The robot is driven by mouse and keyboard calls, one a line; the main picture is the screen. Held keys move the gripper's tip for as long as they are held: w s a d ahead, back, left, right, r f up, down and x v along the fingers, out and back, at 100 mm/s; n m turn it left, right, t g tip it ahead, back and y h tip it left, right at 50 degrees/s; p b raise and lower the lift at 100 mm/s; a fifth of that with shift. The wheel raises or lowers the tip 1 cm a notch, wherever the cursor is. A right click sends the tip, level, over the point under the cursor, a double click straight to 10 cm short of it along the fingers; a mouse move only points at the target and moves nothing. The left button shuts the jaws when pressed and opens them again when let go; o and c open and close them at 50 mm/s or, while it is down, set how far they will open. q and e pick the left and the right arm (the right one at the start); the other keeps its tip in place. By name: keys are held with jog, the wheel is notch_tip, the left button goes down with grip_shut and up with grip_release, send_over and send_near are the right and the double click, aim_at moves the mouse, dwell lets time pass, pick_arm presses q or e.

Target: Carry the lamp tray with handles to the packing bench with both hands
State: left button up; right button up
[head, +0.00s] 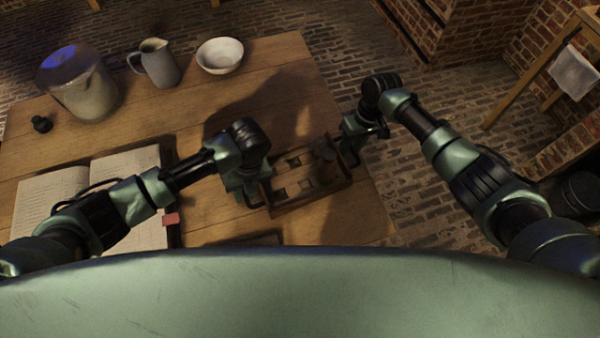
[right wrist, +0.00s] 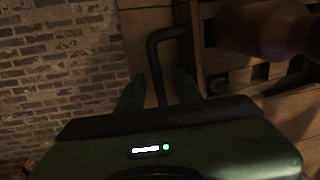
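The wooden lamp tray (head: 312,198) lies on the table, with square openings in it and a dark rounded object (head: 325,158) standing in its right part. A rounded brown body also shows over the tray in the right wrist view (right wrist: 264,30). My right gripper (head: 354,152) is at the tray's right end. In the right wrist view its fingers (right wrist: 158,92) are apart, one on each side of the dark bent handle (right wrist: 153,62). My left gripper (head: 254,198) is at the tray's left end; its fingertips and the left handle are mostly hidden by my wrist.
The wooden table (head: 270,80) also bears a lidded crock (head: 80,88), a jug (head: 160,64), a white bowl (head: 220,56) and an open book (head: 125,170) under my left arm. Brick floor lies right of the table; a wooden stand with a cloth (head: 574,72) is at far right.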

pick_arm(q)
jog(key=shift+f, duration=0.1)
pick_arm(e)
jog(key=shift+f, duration=0.15)
pick_arm(q)
grip_shut()
pick_arm(e)
jog(key=c, duration=0.6)
grip_shut()
dwell(0.4)
